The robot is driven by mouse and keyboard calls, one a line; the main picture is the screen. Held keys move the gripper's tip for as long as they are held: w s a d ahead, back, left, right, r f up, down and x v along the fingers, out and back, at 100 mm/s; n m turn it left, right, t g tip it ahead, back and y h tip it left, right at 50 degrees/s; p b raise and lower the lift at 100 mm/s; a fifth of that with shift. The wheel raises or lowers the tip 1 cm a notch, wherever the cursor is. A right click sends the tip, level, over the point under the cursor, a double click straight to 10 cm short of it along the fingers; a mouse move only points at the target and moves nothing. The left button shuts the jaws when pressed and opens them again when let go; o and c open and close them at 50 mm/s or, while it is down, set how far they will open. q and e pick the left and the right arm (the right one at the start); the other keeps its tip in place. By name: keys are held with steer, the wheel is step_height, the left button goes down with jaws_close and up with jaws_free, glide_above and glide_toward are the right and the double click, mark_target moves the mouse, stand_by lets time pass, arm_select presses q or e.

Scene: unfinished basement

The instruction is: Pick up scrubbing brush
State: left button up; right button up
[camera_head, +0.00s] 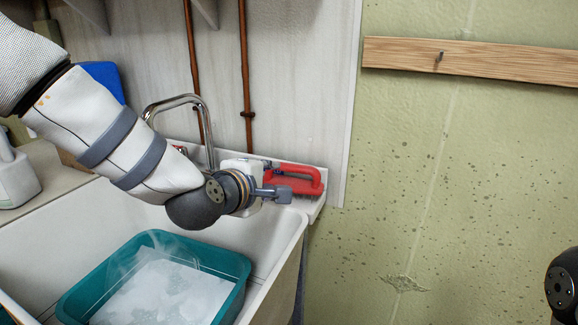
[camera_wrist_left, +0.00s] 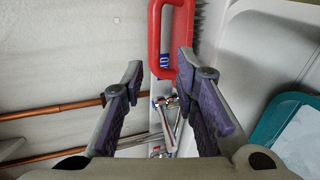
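The scrubbing brush (camera_head: 312,177) is red with a loop handle and lies on the back right ledge of the white sink. In the left wrist view its red handle (camera_wrist_left: 154,35) shows ahead of the fingertips, with dark bristles on its right side. My left gripper (camera_head: 283,190) is at the near left side of the brush. In the left wrist view the left gripper (camera_wrist_left: 160,68) is open, its purple-padded fingers apart with nothing held between them. Contact with the brush cannot be told.
A teal basin (camera_head: 240,266) with cloudy water sits in the sink (camera_head: 275,240). A chrome faucet (camera_head: 180,100) rises behind my left arm. Copper pipes (camera_head: 245,70) run up the wall. A white bottle (camera_head: 14,180) stands at the left. The greenish wall is at the right.

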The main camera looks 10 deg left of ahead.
mark_target(288, 168)
arm_select(q)
steer(key=b+x, duration=0.1)
steer(key=x, duration=0.4)
steer(key=b+x, duration=0.1)
steer(key=x, duration=0.5)
steer(key=shift+w+r, duration=0.15)
steer(key=shift+w, duration=0.2)
steer(key=shift+w+r, duration=0.1)
steer(key=shift+r, duration=0.05)
jaws_close()
arm_select(e)
steer(key=s+f+g, duration=0.1)
steer(key=s+f, duration=0.1)
steer(key=s, duration=0.1)
steer(key=shift+f, duration=0.3)
